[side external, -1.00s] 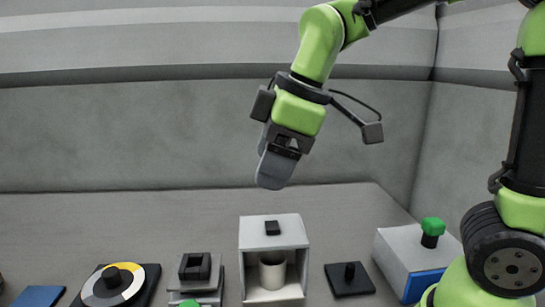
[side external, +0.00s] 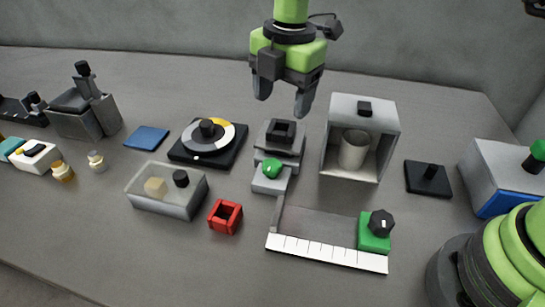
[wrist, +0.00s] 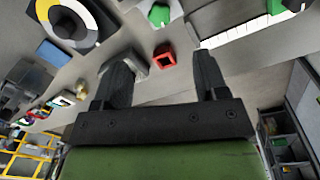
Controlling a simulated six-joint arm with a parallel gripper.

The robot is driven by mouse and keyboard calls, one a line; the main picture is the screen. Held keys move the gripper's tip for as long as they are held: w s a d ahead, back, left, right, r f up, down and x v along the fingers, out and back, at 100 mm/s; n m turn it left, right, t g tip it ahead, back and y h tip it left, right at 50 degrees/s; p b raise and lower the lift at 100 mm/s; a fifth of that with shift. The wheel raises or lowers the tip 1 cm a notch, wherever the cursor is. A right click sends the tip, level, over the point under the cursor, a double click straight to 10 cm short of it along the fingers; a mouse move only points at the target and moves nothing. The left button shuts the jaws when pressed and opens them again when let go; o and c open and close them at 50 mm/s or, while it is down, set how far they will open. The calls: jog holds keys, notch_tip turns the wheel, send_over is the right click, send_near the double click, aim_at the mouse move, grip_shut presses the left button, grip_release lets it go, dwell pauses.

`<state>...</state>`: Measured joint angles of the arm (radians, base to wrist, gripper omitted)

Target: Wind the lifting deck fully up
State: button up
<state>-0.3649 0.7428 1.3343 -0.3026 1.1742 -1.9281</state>
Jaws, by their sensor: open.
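A grey stepped unit (side external: 279,138), which looks like the lifting deck, stands near the middle of the table with a black block on top. A round green knob (side external: 271,168) sits at its front. The knob also shows at the top of the wrist view (wrist: 160,14). My gripper (side external: 283,98) is open and empty, fingers pointing down. In the side view it appears above and behind the unit, apart from it. In the wrist view its two spread fingers (wrist: 162,56) have nothing between them in contact. How high the deck stands is hard to tell.
A white open-fronted box (side external: 388,150) with a cup stands right of the unit. A dial on a black base (side external: 236,160) is at its left. A red square holder (side external: 225,217), clear bin (side external: 166,205) and white scale strip (side external: 325,254) with a green block (side external: 373,240) lie in front.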

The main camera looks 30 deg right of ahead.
aim_at(272, 163)
jog(key=f+n, duration=0.1)
jog(key=f, duration=0.3)
jog(key=a+f+n, duration=0.1)
jog(key=f, duration=0.4)
jog(key=f+n, duration=0.1)
jog(key=f, duration=0.4)
jog(key=shift+w+a+g, duration=0.3)
jog(key=shift+w+a, duration=0.05)
jog(key=shift+c, duration=0.3)
